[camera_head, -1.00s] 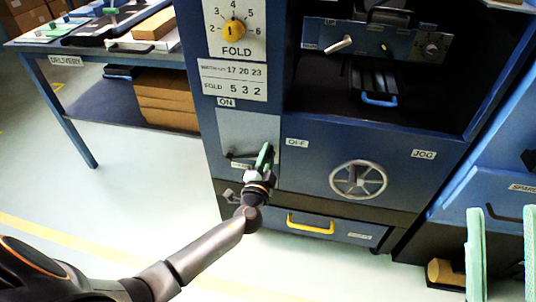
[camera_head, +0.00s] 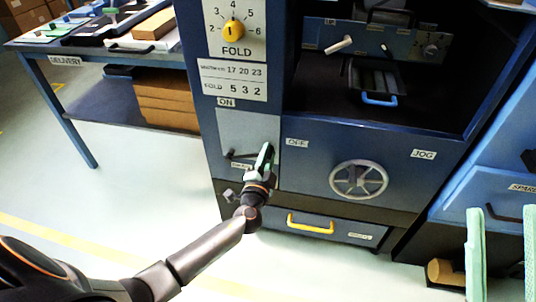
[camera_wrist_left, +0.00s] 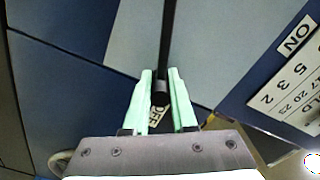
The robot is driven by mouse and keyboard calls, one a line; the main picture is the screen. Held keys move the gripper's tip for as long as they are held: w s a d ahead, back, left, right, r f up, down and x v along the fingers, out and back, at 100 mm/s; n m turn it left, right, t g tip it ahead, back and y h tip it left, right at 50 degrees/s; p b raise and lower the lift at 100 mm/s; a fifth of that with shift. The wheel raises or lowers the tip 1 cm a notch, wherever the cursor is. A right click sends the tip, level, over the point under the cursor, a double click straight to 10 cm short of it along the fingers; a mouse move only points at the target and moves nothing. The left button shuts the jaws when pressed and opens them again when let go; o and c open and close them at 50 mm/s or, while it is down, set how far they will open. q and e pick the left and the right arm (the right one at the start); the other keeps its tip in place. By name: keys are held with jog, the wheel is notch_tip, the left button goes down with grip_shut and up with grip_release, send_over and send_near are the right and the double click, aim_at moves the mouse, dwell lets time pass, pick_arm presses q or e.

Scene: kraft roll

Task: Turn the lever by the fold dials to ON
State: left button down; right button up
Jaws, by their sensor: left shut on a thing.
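The lever (camera_head: 240,155) is a dark bar on a grey plate (camera_head: 245,128) low on the blue machine. It points right, toward the OFF label (camera_head: 297,143); the ON label (camera_head: 226,102) is above the plate. My left gripper (camera_head: 266,156) has its mint fingers on the lever's right end. In the left wrist view the lever (camera_wrist_left: 166,45) runs between the fingers, which are shut on its tip, with the OFF label (camera_wrist_left: 157,116) behind. The fold dial (camera_head: 233,29) has a yellow knob. My right gripper (camera_head: 502,211) shows two fingers wide apart at lower right, empty.
A spoked handwheel (camera_head: 358,180) is right of the lever, and a drawer with a yellow handle (camera_head: 311,224) is below. A delivery table (camera_head: 62,47) with boards and boxes stands at the left. The floor (camera_head: 150,180) before it is clear.

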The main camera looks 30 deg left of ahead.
aim_at(227, 117)
dwell(0.4)
